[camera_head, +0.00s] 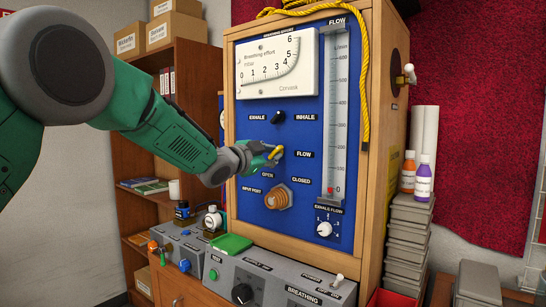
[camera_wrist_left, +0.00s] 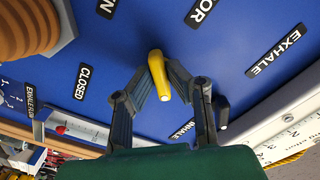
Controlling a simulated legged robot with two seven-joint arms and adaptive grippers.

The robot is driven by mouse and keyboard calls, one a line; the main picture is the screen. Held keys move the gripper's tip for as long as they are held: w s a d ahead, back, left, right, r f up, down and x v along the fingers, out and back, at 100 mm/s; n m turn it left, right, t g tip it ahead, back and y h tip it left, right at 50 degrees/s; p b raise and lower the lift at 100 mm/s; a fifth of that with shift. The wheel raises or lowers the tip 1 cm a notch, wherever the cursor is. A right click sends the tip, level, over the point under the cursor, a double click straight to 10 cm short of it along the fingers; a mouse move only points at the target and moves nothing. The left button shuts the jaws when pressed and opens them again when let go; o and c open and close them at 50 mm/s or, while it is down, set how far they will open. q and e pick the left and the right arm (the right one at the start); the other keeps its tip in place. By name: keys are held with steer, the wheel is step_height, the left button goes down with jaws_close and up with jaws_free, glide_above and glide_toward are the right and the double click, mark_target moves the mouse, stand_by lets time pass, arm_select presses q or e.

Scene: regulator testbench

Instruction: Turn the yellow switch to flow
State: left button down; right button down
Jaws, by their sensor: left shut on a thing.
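The yellow switch (camera_head: 276,152) is a small lever on the blue panel, just left of the FLOW label (camera_head: 303,154). My left gripper (camera_head: 272,151) comes in from the left and is shut on the yellow switch. In the left wrist view, the switch (camera_wrist_left: 158,72) sits between the two dark fingers of the left gripper (camera_wrist_left: 162,82), and its end points down toward the palm. The FLOW label is not readable in that view. The CLOSED label (camera_wrist_left: 83,82) lies to the left there. My right gripper is in neither view.
Close around the switch are the black EXHALE/INHALE knob (camera_head: 278,117) above and the copper-coloured input port (camera_head: 278,197) below. The flow tube (camera_head: 335,115) stands right of them. A grey control box (camera_head: 265,275) sits under the panel. Stacked grey boxes (camera_head: 408,235) stand at the right.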

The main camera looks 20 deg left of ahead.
arm_select(q)
steer(key=shift+f, duration=0.3)
steer(key=c, duration=1.6)
jaws_free()
steer(key=shift+r, duration=0.1)
steer(key=shift+s+a+r, duration=0.1)
steer(key=v, duration=1.1)
steer(key=shift+s+a, duration=0.1)
steer(key=shift+s, duration=0.2)
